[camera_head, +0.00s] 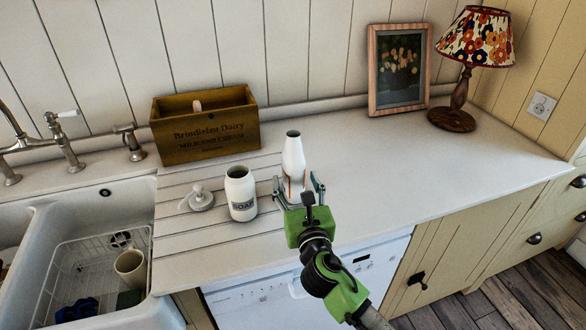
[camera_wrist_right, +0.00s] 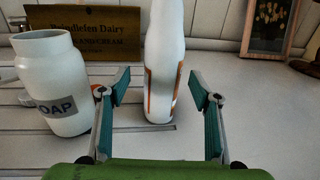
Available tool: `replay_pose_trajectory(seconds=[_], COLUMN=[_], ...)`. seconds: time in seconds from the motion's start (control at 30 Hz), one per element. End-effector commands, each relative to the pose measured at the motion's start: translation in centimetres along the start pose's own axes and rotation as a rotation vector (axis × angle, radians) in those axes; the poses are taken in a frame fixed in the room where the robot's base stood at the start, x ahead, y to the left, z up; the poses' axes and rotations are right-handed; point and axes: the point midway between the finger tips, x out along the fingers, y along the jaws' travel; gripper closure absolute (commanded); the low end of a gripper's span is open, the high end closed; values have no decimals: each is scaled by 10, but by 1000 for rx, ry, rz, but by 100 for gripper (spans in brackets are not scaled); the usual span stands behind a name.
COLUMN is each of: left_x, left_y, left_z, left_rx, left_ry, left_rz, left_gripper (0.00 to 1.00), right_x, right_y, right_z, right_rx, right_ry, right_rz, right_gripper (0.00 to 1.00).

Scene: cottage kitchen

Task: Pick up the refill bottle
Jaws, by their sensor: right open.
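A tall white bottle with an orange-edged label, the refill bottle (camera_head: 293,155), stands upright on the counter just right of the soap jar. In the right wrist view the bottle (camera_wrist_right: 164,62) stands between and just beyond the fingers, its top cut off by the frame. My right gripper (camera_head: 299,187) is open, with its fingers spread to either side of the bottle's lower part. In the right wrist view a gap shows between each finger of the gripper (camera_wrist_right: 160,88) and the bottle. My left gripper is in neither view.
An open white soap jar (camera_head: 241,193) stands close left of the bottle, with its pump top (camera_head: 201,200) beside it. A wooden dairy crate (camera_head: 204,126) is behind. A sink (camera_head: 88,225) lies left. A picture frame (camera_head: 399,68) and lamp (camera_head: 470,62) stand back right; the right counter is clear.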

Motion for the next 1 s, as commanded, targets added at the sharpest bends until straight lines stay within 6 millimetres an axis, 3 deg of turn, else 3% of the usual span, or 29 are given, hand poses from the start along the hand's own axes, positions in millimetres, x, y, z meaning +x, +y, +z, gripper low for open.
replay_pose_trajectory(seconds=[0.27,0.5,0.77,0.8,1.0], left_x=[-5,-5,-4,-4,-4], left_y=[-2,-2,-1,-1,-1], left_z=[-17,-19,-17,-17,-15], left_rx=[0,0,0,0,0], left_ry=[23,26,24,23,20], left_rz=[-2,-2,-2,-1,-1], left_gripper=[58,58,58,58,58], right_x=[26,52,55,55,55], right_y=[-2,-3,-3,-3,-3], right_z=[4,3,3,3,3], right_rx=[2,1,1,1,1], right_ry=[0,0,0,0,1], right_rz=[-1,-1,0,0,0], right_gripper=[42,42,42,45,94])
